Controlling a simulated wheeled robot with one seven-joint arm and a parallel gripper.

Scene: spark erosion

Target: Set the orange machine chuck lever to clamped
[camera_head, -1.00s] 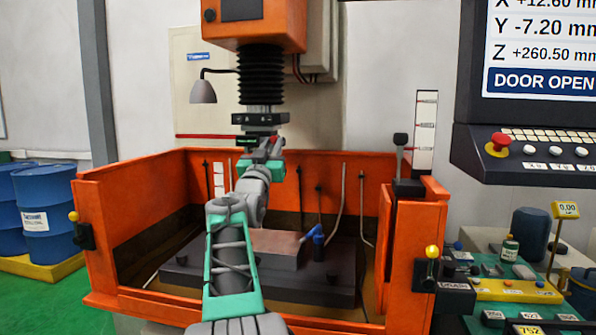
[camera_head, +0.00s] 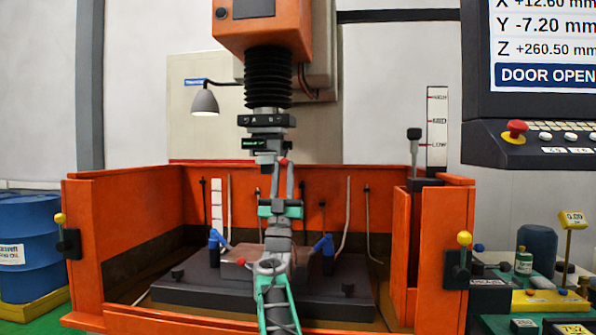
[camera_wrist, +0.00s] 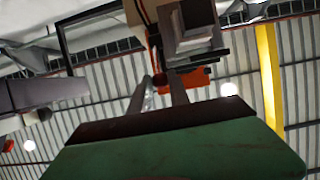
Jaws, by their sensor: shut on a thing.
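The machine chuck (camera_head: 266,122) hangs below the black bellows of the orange machine head. A small lever with a red knob (camera_head: 284,161) shows at its lower right. In the wrist view the orange lever (camera_wrist: 192,77) crosses near the fingertips. My gripper (camera_head: 284,167) reaches up from below, its two grey fingers shut on the lever at the knob. In the wrist view my gripper (camera_wrist: 161,84) also meets the lever. The fingers partly hide it. A small dark label with green text (camera_head: 254,143) is beside it, too small to read.
The orange tank (camera_head: 130,212) surrounds the work area. Inside, a dark table (camera_head: 210,285) carries a brown block (camera_head: 236,268) and blue-handled clamps. A grey lamp (camera_head: 205,102) hangs left of the bellows. A control panel (camera_head: 530,138) stands at the right.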

